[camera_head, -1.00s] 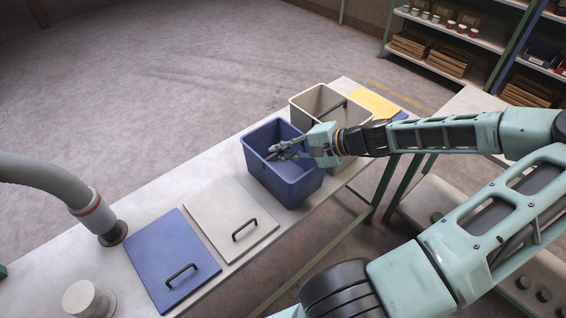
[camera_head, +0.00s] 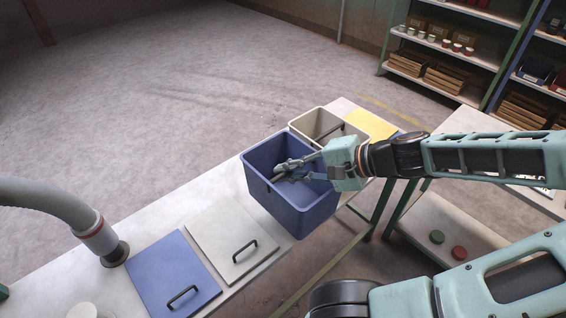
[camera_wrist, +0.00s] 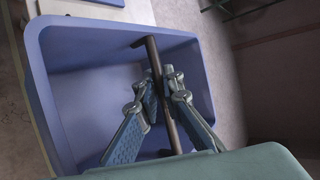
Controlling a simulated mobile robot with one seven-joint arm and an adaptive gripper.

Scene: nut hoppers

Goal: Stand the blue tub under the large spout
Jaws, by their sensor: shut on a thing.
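The blue tub (camera_head: 305,218) is an open box with a dark bar handle (camera_wrist: 165,105) across its inside. My gripper (camera_head: 281,172) reaches into the tub, and its fingers are shut on this handle in the wrist view (camera_wrist: 163,92). The tub looks raised above the bench, at its front edge, and roughly upright. Its underside is hidden. A thick grey bent pipe (camera_head: 52,205) with an orange ring and a dark flared end (camera_head: 115,255) comes down at the left. I cannot tell whether it is the large spout.
A cream tub (camera_head: 318,120) stands behind the blue tub, by a yellow panel (camera_head: 370,124). A white lid (camera_head: 225,228) and a blue lid (camera_head: 160,272), both handled, lie between tub and pipe.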

